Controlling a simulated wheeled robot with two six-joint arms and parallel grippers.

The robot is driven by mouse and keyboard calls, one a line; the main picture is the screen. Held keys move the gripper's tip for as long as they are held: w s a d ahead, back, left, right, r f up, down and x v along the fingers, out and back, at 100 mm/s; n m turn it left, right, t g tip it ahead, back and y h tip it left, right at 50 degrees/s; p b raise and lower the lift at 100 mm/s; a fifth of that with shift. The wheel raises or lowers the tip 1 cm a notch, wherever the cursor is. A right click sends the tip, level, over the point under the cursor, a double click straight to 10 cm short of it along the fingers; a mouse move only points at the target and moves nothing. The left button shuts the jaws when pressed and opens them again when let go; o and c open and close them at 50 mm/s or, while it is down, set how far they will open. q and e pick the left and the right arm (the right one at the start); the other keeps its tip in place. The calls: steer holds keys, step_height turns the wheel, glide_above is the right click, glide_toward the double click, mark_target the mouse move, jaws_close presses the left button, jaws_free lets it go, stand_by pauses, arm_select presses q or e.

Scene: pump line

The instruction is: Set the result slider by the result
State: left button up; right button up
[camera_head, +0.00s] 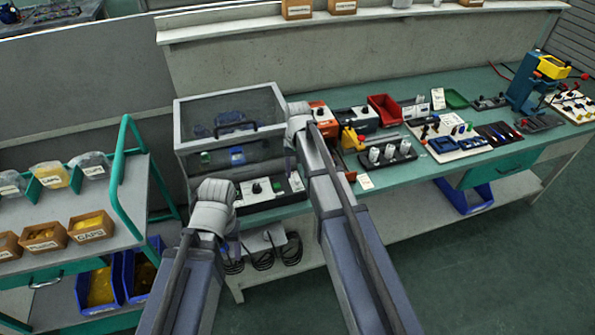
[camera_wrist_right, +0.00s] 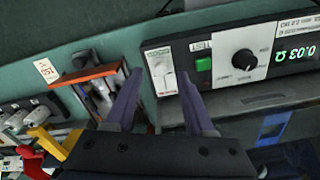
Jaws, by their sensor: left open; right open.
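The tester (camera_head: 262,190) is a box with a light front panel on the bench before the clear-lidded case. A small white plate with a grey lever (camera_wrist_right: 163,72), seemingly the result slider, sits at the panel's left end. My left gripper (camera_head: 233,250) is open and empty, below the bench's front edge.
The clear-lidded case (camera_head: 232,120) stands behind the tester. An orange-topped box (camera_wrist_right: 92,76) and a tag (camera_wrist_right: 46,70) lie beside my right gripper. A cart with bins (camera_head: 75,230) stands at the left. Black cables (camera_head: 262,258) hang below the bench.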

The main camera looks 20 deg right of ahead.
mark_target(298, 180)
step_height(298, 180, up, 5)
steer(key=p, duration=0.4)
steer(key=s+a+n, duration=0.2)
steer(key=s+a, duration=0.2)
steer(key=s, duration=0.3)
steer(key=s+a+n, duration=0.2)
steer(key=s+a, duration=0.3)
steer(key=s, duration=0.3)
steer(key=s+a+n+h, duration=0.1)
steer(key=s+a+n, duration=0.2)
steer(key=s, duration=0.4)
steer(key=shift+s+a, duration=0.2)
steer(key=shift+a, duration=0.45)
